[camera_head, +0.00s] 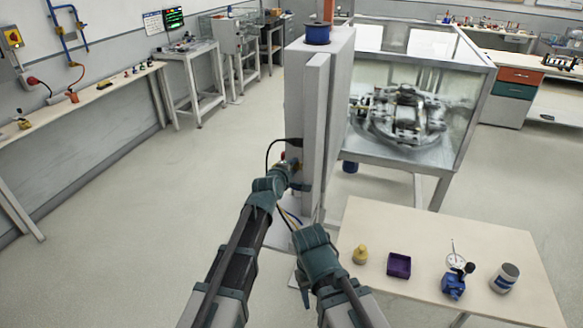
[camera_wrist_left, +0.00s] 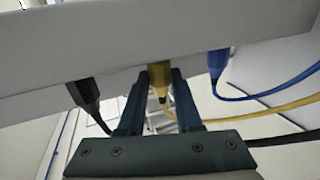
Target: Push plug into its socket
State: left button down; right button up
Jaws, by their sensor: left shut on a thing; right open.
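A yellow plug (camera_wrist_left: 159,76) with a yellow cable sits between the two fingers of my left gripper (camera_wrist_left: 158,92), which is shut on it. Its far end meets the edge of a light grey panel (camera_wrist_left: 230,32); I cannot tell how deep it sits in its socket, which is hidden. In the head view, my left gripper (camera_head: 290,168) is at the front of the tall grey cabinet (camera_head: 335,110). My right gripper (camera_head: 303,287) is lower, left of the small table, open and seen only in part; it holds nothing that I can see.
A black plug (camera_wrist_left: 85,93) and a blue plug (camera_wrist_left: 218,62) stand at the panel on either side of the yellow one. A table (camera_head: 400,225) at right holds a yellow item (camera_head: 360,254), a purple tray (camera_head: 399,265), a dial gauge (camera_head: 456,264) and a grey can (camera_head: 504,278). Left floor is clear.

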pick_arm(q)
jog(key=shift+s+d, duration=0.1)
jog(key=shift+d, duration=0.15)
jog(key=c, duration=0.5)
grip_release()
jog(key=p+v, duration=0.4)
jog(key=v, duration=1)
jog(key=shift+p, duration=0.35)
